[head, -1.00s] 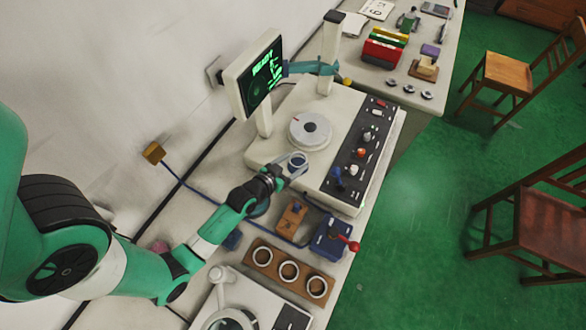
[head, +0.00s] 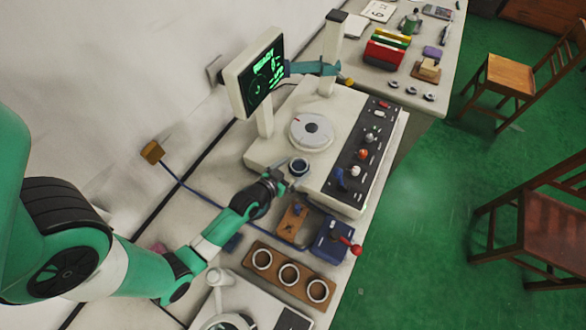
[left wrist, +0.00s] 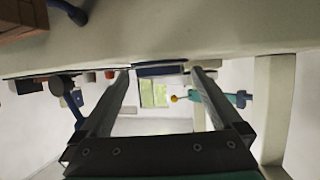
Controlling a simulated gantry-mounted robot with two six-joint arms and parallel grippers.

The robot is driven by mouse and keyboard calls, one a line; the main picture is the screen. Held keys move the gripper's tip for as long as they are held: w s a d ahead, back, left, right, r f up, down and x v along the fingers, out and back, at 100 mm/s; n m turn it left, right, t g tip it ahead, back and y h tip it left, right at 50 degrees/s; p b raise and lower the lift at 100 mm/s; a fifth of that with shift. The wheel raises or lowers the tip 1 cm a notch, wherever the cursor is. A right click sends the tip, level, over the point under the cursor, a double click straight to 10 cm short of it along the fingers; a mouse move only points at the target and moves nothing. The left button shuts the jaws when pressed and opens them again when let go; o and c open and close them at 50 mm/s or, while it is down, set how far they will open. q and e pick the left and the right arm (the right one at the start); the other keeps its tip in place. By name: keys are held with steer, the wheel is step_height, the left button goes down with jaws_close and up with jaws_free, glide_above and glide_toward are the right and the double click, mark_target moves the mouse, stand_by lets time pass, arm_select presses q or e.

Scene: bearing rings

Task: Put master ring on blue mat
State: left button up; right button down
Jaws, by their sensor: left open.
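My left gripper (head: 284,179) is open and empty, just to the lower left of this ring. In the left wrist view the two fingers (left wrist: 160,80) are spread apart with nothing between them. My right gripper is not in view.
The machine carries a round plate (head: 311,131), a screen (head: 258,74) and a dark control panel (head: 363,150). Near the arm are a wooden block (head: 291,223), a blue device with a red lever (head: 333,240) and a wooden holder (head: 277,278) with three rings.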

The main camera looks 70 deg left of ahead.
arm_select(q)
steer(key=shift+r, duration=0.2)
steer(key=p+v, duration=0.2)
steer(key=v, duration=1)
steer(key=shift+f, duration=0.1)
